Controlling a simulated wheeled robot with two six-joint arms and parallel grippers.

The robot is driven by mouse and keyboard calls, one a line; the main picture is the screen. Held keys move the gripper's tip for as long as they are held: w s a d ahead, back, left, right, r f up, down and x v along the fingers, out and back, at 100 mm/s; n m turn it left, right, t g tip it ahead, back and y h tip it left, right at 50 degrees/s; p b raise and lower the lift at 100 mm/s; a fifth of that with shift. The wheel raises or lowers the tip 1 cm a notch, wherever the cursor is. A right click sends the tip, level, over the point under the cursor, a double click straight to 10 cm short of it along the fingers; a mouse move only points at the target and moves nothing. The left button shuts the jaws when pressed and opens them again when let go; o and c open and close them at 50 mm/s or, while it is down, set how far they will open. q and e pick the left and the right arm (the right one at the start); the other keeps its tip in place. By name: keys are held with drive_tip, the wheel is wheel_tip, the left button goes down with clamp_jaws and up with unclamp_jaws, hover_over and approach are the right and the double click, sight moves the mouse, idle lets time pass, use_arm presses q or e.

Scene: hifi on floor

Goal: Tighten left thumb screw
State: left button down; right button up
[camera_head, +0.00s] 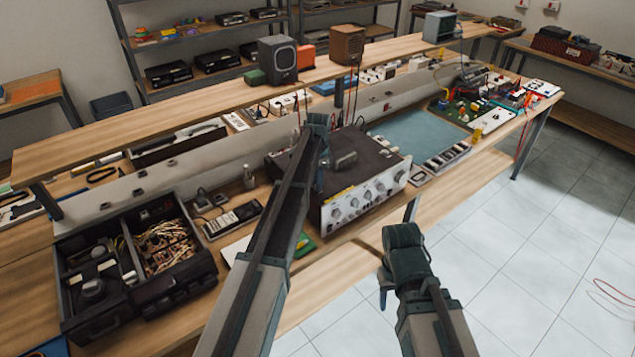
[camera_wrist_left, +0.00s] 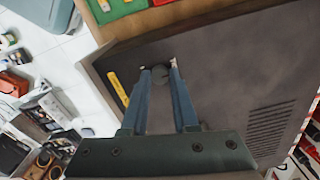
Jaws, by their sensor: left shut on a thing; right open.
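The hifi (camera_head: 362,200) is a dark box with a silver knobbed front panel, standing on the bench. Its dark top fills much of the left wrist view (camera_wrist_left: 225,70). My left gripper (camera_head: 320,184) reaches down at the left part of the hifi. In the left wrist view, its blue fingers (camera_wrist_left: 160,68) are shut on the small round dark left thumb screw (camera_wrist_left: 160,77), near an edge of the casing. The screw is hidden in the head view. My right gripper (camera_head: 383,294) is open and apart from the hifi, in front of the bench; its fingers are mostly hidden.
A black case with cables (camera_head: 165,245) stands left of the hifi. A multimeter-like device (camera_head: 232,218) lies between them. A blue-grey mat (camera_head: 418,137) lies to the right. A shelf (camera_head: 190,108) runs above the bench's back.

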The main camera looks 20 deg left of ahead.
use_arm(q)
drive_tip(key=c, duration=0.7)
unclamp_jaws()
wheel_tip(320, 180, up, 14)
drive_tip(key=p, duration=1.3)
drive_tip(key=shift+d+f+p, duration=0.1)
drive_tip(key=shift+d+p, duration=0.05)
drive_tip(key=shift+p, duration=0.25)
drive_tip(key=s+d+f+n+b, duration=0.2)
drive_tip(key=s+d+f+b, duration=0.2)
drive_tip(key=s, duration=0.8)
drive_tip(key=s+d+f+n+b, duration=0.2)
drive_tip(key=s+d+f+b, duration=0.3)
drive_tip(key=s, duration=0.7)
drive_tip(key=s+d+f+n+y+b, duration=0.1)
drive_tip(key=s+d+f+n+b, duration=0.1)
drive_tip(key=s+d+f+b, duration=0.2)
drive_tip(key=shift+s+d+f, duration=0.1)
drive_tip(key=shift+s+d, duration=0.45)
drive_tip(key=shift+s, duration=0.9)
drive_tip(key=shift+s+d, duration=0.5)
drive_tip(key=shift+s, duration=0.95)
drive_tip(key=shift+s+d+f, duration=0.1)
drive_tip(key=shift+s+d, duration=0.45)
drive_tip(key=shift+s, duration=0.9)
